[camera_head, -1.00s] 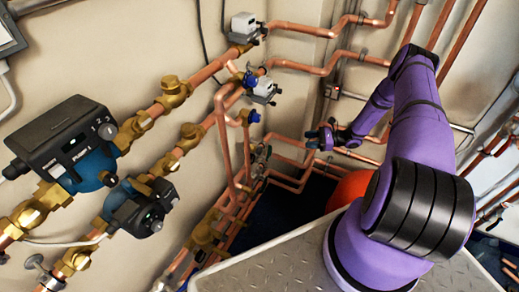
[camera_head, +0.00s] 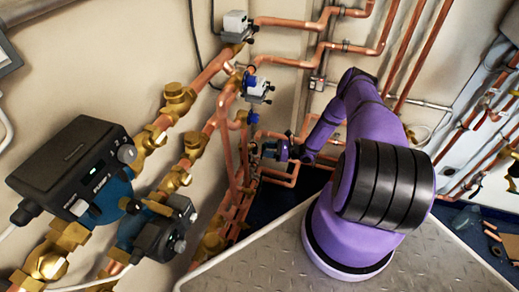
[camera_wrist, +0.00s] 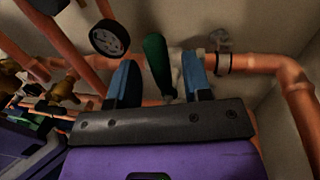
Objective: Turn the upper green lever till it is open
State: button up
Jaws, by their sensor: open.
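A green lever (camera_wrist: 156,64) shows in the wrist view, joined to a valve on a horizontal copper pipe (camera_wrist: 254,64). My gripper (camera_wrist: 159,58) is open, with one blue finger on each side of this lever and a visible gap on both sides. How deep the lever sits between the fingers is hard to tell. In the head view my gripper (camera_head: 276,150) is beside the copper pipes near the back corner, and the lever cannot be made out there. Another green part (camera_wrist: 38,122) shows at the lower left of the wrist view; whether it is a lever is unclear.
A round black dial or knob (camera_wrist: 109,38) is close to the left finger. Copper pipes cross behind and left of the gripper. In the head view, two pumps (camera_head: 75,165) and brass fittings (camera_head: 178,100) line the left wall. A metal plate (camera_head: 255,255) lies below my arm.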

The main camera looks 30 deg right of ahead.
jog(key=shift+x, duration=1.9)
jog(key=shift+c, duration=0.2)
grip_shut()
